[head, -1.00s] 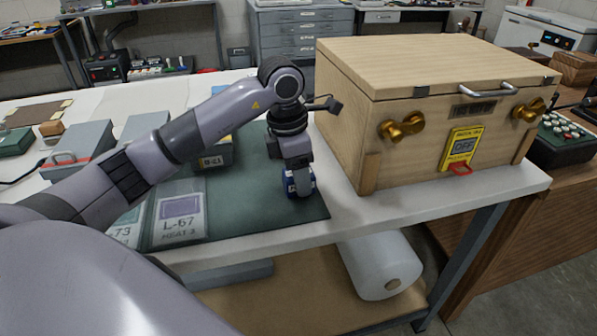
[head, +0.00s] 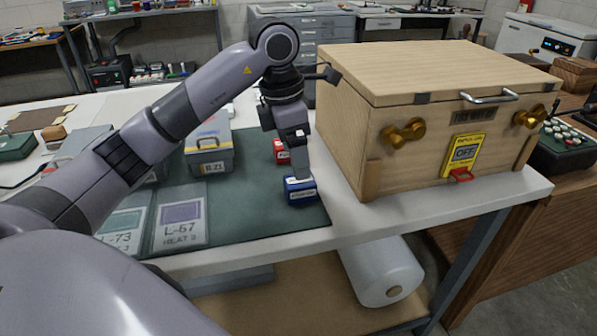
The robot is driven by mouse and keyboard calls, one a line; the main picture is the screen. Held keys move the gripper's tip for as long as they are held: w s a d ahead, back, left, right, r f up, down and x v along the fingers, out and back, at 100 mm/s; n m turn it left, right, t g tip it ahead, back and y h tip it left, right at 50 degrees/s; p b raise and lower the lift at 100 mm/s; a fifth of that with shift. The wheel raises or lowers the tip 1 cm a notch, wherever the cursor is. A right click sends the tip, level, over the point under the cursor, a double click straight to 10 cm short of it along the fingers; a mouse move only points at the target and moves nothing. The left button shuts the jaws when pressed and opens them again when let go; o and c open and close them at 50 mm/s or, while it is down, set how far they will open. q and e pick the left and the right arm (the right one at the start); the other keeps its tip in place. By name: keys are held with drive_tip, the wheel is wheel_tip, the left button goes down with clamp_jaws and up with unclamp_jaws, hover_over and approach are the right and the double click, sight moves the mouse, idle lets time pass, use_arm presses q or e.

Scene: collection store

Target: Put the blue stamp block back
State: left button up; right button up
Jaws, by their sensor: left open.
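The blue stamp block (head: 300,191) sits on the green mat (head: 255,225), near the mat's right front corner, with a white label on its front. My left gripper (head: 301,172) is open, directly above the blue block, its fingertips at or just over the block's top; I cannot tell whether they touch it. A red stamp block (head: 282,150) with a white label stands on the mat behind the blue one, partly hidden by my left gripper. My right gripper is not in view.
A large wooden chest (head: 430,120) with brass knobs stands close on the right. A grey box labelled B-21 (head: 209,155) and flat cards marked L-67 (head: 181,222) and L-73 (head: 122,232) lie to the left. The mat's front middle is clear.

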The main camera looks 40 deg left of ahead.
sight(291, 181)
use_arm(q)
drive_tip(key=r, duration=0.5)
drive_tip(key=shift+s+a+r+p, duration=0.1)
drive_tip(key=shift+s+a+p, duration=0.2)
